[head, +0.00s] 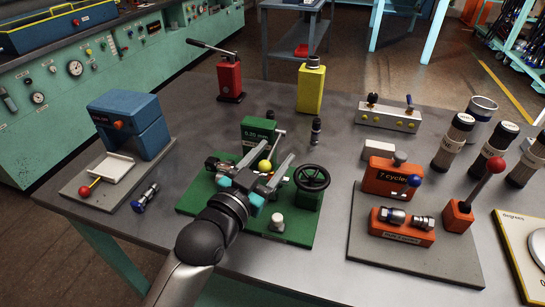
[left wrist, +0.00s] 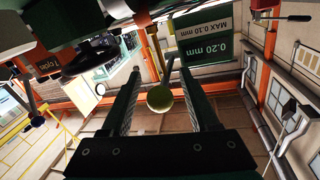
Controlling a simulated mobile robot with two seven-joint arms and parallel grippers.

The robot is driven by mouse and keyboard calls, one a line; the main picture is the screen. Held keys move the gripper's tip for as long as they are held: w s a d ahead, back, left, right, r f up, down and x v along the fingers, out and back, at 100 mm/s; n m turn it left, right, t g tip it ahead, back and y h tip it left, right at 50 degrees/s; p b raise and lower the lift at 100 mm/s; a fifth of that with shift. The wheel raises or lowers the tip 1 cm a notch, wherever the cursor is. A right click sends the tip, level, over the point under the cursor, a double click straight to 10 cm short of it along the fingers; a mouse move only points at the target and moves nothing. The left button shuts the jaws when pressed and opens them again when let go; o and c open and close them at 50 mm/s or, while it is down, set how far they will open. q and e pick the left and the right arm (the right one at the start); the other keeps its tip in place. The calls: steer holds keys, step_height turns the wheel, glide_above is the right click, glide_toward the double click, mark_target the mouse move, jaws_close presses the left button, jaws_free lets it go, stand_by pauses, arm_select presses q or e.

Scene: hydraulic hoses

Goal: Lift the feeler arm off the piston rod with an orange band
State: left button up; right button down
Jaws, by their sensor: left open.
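A green test stand (head: 190,208) on the table has a display block (head: 258,130), which in the left wrist view (left wrist: 205,45) reads 0.20 mm, MAX 0.10 mm. A yellow ball knob (head: 265,166) on a thin stem, apparently the feeler arm's handle, shows in front of the block. My left gripper (head: 267,160) is open over the stand. In the left wrist view the knob (left wrist: 160,99) shows between its two fingers, not visibly gripped. The piston rod and its orange band are hidden or too small to make out. My right gripper is not in view.
A black handwheel (head: 312,178) stands close on the right of the gripper, and a white knob (head: 277,221) in front. A blue-topped device (head: 130,125) is at left; orange blocks (head: 392,176) on a grey plate are at right. A red hand pump (head: 230,77) stands behind.

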arm_select(q)
steer(key=shift+w+d, duration=0.1)
steer(key=c, duration=0.9)
jaws_close()
steer(key=shift+d+f, duration=0.1)
stand_by(0.5)
